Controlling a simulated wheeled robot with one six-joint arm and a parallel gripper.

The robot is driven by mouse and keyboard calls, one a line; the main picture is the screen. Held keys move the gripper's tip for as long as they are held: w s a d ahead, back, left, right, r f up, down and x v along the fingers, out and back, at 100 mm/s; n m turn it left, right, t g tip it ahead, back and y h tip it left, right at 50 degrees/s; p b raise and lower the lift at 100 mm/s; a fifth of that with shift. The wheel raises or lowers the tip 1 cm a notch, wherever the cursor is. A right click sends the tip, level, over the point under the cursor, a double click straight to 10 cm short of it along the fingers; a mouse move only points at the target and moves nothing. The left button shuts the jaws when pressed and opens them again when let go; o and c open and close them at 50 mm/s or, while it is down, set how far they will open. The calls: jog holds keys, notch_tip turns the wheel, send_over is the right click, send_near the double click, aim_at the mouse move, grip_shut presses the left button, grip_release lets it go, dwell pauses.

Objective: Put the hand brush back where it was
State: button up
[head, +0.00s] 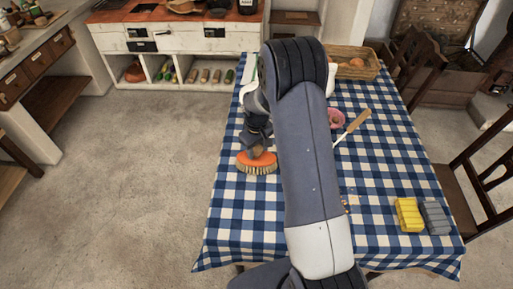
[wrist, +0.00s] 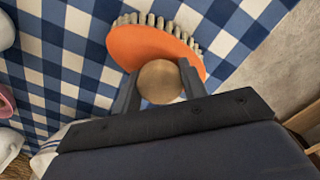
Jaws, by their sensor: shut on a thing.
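The hand brush (head: 257,162) has an orange body, pale bristles and a round wooden knob (wrist: 160,82). It is at the left edge of the blue checked table in the head view, bristles down. The brush also shows in the wrist view, its orange body (wrist: 140,45) ahead of the fingers. My gripper (wrist: 158,88) is shut on the knob, one finger on each side. In the head view my gripper (head: 257,145) is above the brush. I cannot tell whether the bristles touch the cloth.
On the table (head: 240,220) are a yellow block (head: 408,214), a grey block (head: 435,217), a wooden-handled tool (head: 352,124), a pink dish (head: 336,118) and a wicker basket (head: 352,64). My arm hides the table's middle. Chairs stand at right. The table's front left is clear.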

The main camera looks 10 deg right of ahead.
jog(key=shift+f, duration=0.25)
jog(key=o, duration=0.9)
jog(key=shift+o, duration=0.2)
jog(key=shift+r, duration=0.15)
notch_tip(320, 180, up, 12)
jog(key=b, duration=0.2)
jog(key=shift+r, duration=0.1)
